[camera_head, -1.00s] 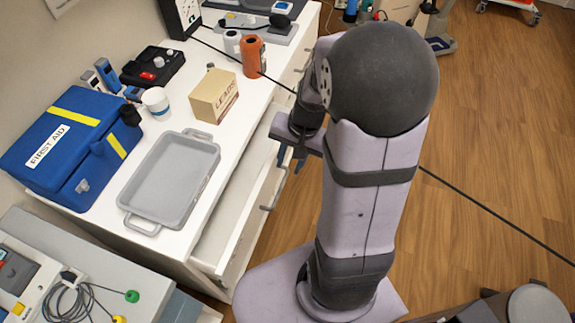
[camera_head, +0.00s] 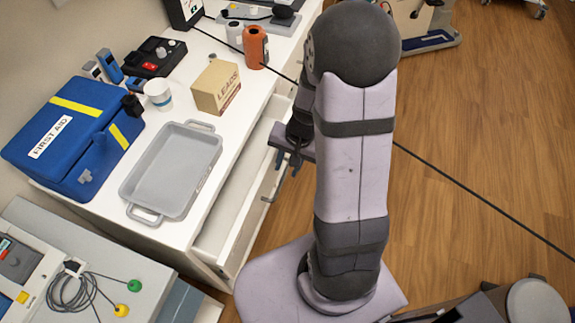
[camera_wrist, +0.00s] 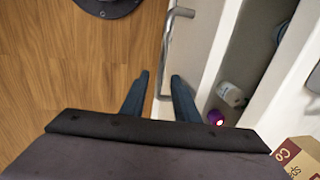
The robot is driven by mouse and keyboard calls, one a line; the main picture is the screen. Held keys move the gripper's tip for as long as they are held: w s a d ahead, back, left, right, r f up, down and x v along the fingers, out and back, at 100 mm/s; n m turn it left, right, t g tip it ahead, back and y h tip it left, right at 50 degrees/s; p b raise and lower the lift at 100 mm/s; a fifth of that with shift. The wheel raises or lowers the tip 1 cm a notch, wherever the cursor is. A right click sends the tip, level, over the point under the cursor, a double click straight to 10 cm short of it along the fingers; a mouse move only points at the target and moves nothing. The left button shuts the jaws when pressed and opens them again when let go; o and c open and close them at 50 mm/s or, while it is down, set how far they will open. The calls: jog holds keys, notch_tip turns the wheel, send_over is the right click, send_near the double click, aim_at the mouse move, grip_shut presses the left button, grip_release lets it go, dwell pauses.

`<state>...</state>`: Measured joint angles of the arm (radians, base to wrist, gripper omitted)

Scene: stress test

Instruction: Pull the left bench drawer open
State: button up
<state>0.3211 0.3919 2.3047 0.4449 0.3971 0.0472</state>
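The bench drawer (camera_head: 232,226) nearest the camera stands partly open below the white bench top. Its front carries a grey bar handle (camera_head: 270,190), which also shows in the wrist view (camera_wrist: 170,40). My gripper (camera_head: 285,165) is at this drawer front, beside the handle. In the wrist view my gripper (camera_wrist: 160,90) has its two blue-grey fingers apart, and the lower end of the handle appears between them. Contact with the handle cannot be made out. Inside the drawer lie a white jar (camera_wrist: 230,94) and a small purple round thing (camera_wrist: 215,117).
On the bench top (camera_head: 205,210) stand a grey tray (camera_head: 150,210), a blue first aid bag (camera_head: 60,165), a cardboard box (camera_head: 216,88), a paper cup (camera_head: 158,95) and an orange canister (camera_head: 255,47). A dark cable (camera_head: 480,195) crosses the view.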

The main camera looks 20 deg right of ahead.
jog(key=shift+f, duration=0.1)
grip_shut()
jog(key=s+d+b, duration=0.1)
jog(key=s+d, duration=0.2)
dwell(0.4)
grip_release()
jog(key=shift+d, duration=0.1)
notch_tip(320, 180, up, 7)
jog(key=s, duration=0.1)
jog(key=shift+d+p, duration=0.4)
jog(key=shift+d, duration=0.05)
